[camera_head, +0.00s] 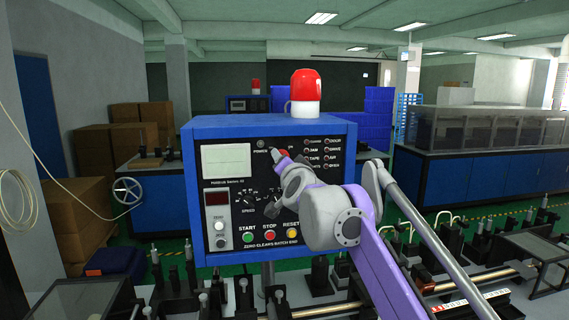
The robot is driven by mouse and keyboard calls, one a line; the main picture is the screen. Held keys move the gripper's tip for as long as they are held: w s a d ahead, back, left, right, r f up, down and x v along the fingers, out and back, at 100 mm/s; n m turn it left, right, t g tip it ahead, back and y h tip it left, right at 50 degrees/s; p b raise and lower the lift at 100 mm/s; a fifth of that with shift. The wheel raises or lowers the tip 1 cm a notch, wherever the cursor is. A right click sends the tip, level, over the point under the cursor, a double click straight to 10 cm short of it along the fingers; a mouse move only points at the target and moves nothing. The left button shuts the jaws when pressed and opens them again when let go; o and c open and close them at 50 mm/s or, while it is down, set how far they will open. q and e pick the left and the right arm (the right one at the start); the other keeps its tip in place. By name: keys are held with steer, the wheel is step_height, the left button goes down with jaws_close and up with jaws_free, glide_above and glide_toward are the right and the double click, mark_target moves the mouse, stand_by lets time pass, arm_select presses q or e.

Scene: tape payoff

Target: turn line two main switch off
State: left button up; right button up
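A blue control box (262,124) stands in front of me with a black front panel. Near its top are a POWER label and a small round lamp (261,143). A small red part (283,152) shows just right of the label, partly covered by my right arm; it may be a switch, but I cannot tell. My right arm comes in from the right, and its gripper end (279,160) is close to the panel there. The fingers are too small and hidden to judge open or shut, or touching. My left gripper is out of view.
The panel also has a screen (226,160), a SPEED dial, and green (248,237), red (270,235) and yellow buttons. A red beacon (305,86) tops the box. Machine rails and posts (470,275) fill the lower right. Cardboard boxes (88,151) stand at left.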

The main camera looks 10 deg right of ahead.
stand_by(0.4)
steer(key=o, duration=1.4)
steer(key=shift+s, duration=0.1)
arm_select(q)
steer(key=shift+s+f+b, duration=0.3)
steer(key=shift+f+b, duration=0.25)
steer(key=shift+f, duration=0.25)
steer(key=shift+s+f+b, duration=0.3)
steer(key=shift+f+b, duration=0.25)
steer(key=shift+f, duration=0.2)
arm_select(e)
steer(key=shift+s, duration=5.35)
